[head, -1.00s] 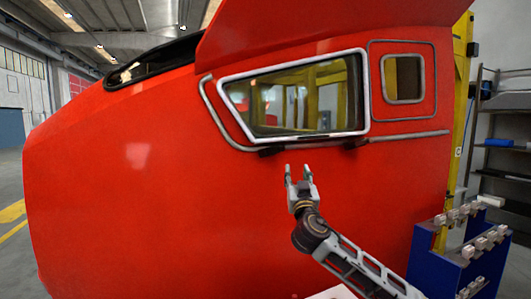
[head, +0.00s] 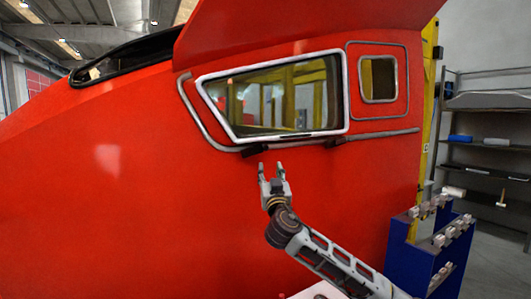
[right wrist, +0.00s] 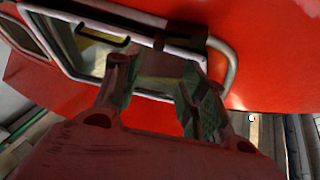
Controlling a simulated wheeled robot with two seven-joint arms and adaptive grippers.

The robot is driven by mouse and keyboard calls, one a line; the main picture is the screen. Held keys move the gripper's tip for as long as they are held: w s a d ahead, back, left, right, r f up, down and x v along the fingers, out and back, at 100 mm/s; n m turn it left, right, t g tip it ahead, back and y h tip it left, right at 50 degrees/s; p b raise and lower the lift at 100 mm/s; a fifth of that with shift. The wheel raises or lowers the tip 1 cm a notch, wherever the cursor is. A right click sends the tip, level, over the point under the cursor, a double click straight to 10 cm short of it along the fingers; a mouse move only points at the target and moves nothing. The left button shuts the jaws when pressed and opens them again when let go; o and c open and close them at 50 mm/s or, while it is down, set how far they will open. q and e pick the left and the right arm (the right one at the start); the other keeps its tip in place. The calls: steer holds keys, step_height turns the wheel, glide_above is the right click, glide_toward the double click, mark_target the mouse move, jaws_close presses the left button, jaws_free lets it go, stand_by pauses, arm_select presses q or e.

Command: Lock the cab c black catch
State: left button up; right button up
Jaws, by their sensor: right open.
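The red train cab (head: 150,200) fills most of the head view. Its slanted side window (head: 205,100) has a silver frame. Two small black catches sit at the window's lower edge, a left one (head: 257,149) and a right one (head: 337,141). Which of them is catch c, and whether either is locked, I cannot tell. My right gripper (head: 271,166) is open and empty, just below and slightly right of the left catch, apparently apart from it. The right wrist view shows its spread fingers (right wrist: 157,70) before the window frame, with a black catch bar (right wrist: 102,34) beyond. My left gripper is out of view.
A grey rail (head: 205,128) runs along the left and bottom of the window. A blue rack (head: 425,265) with several metal fittings stands at the lower right. Shelves (head: 490,145) stand behind it. The red panel below the window is clear.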

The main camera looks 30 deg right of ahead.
mark_target(266, 149)
steer(key=shift+p+x, duration=2.2)
steer(key=shift+x, duration=3.05)
steer(key=shift+p+x, duration=0.5)
steer(key=shift+x, duration=0.75)
steer(key=shift+d, duration=0.1)
jaws_close()
